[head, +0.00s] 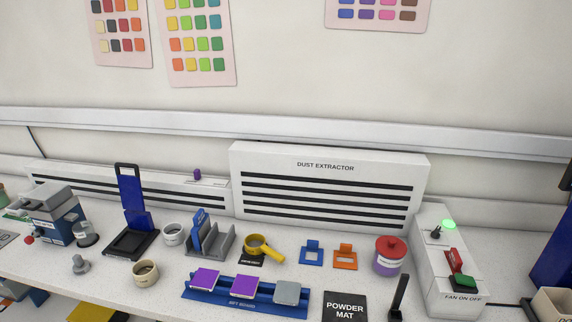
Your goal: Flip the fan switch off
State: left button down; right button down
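A white sloped switch box (434,274) stands on the right of the bench in the head view, with the label "FAN ON OFF" on its front end. A switch with a red part (453,260) and a green part (464,281) sits on its top near that label. The red part stands higher and the green part lies lower, towards the front. A small dark toggle (435,233) and a bright green lamp (448,224) sit farther back on the box. Neither of my grippers is in view.
The dust extractor (328,162) stands behind, left of the box. A red-lidded jar (390,256) and an upright black object (398,296) stand close to the box's left. A blue panel (552,250) and a cream container (554,303) stand to its right.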

aim_at(462, 279)
jog(key=z, duration=1.35)
